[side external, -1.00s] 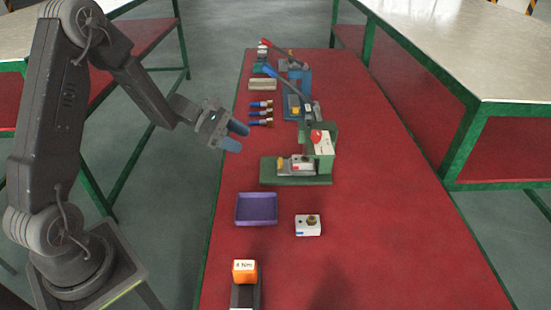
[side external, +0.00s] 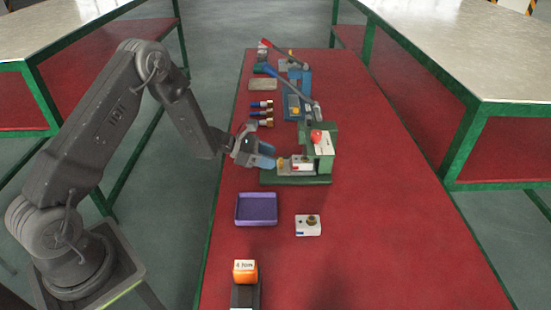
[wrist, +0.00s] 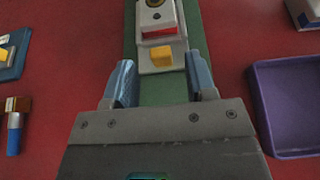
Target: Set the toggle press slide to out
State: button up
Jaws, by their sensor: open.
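The toggle press is a green machine (side external: 322,160) with a red ball knob (side external: 316,136) on a green base plate, right of my gripper in the side view. Its slide (side external: 299,165) is a light plate with a yellow block at its near end. In the wrist view the slide (wrist: 160,57) lies ahead, with its yellow block (wrist: 162,57) just beyond and between the fingertips. My gripper (side external: 267,155) is open, with blue fingers on either side of the block's line. In the wrist view my gripper (wrist: 162,80) shows a clear gap between the fingers, and nothing is held.
An orange block (side external: 245,271) sits at the front. Several blue-handled brass parts (side external: 261,113) and a blue lever press (side external: 290,104) lie behind. The red table's right side is clear.

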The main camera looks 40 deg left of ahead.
jog(key=shift+x, duration=1.25)
jog(key=shift+c, duration=0.4)
grip_shut()
